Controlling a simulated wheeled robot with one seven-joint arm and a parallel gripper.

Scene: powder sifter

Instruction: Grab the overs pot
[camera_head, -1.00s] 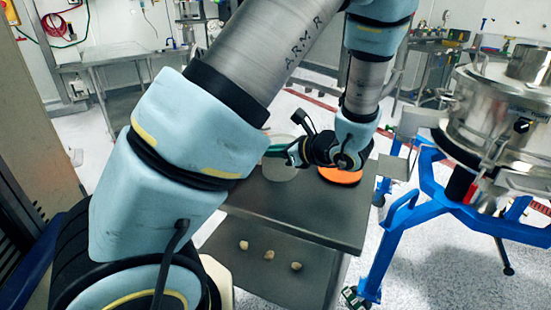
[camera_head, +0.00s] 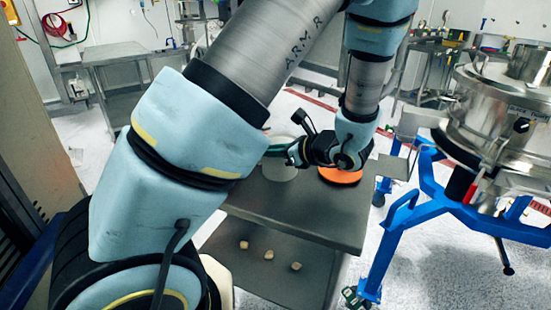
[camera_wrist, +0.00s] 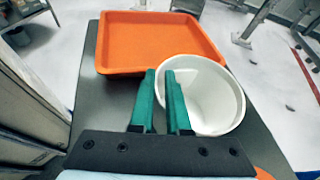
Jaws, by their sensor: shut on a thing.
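A white round pot (camera_wrist: 215,98) stands open side up at the right of my gripper in the wrist view. My gripper (camera_wrist: 160,74) has green fingers shut on the near left part of the pot's rim, one finger outside the wall and one inside. The part of the wall between the fingers is mostly hidden by them. In the head view my gripper (camera_head: 277,152) is over the table, with the pale pot (camera_head: 280,173) just below it, partly hidden by the gripper and arm. I cannot tell whether the pot is lifted.
An orange tray (camera_wrist: 150,16) lies on the dark table (camera_head: 312,215) beyond the pot. An orange round thing (camera_head: 340,176) is at the table's right. Several small pale lumps lie on the shelf below. A steel sifter (camera_head: 497,112) on a blue frame (camera_head: 415,215) stands to the right.

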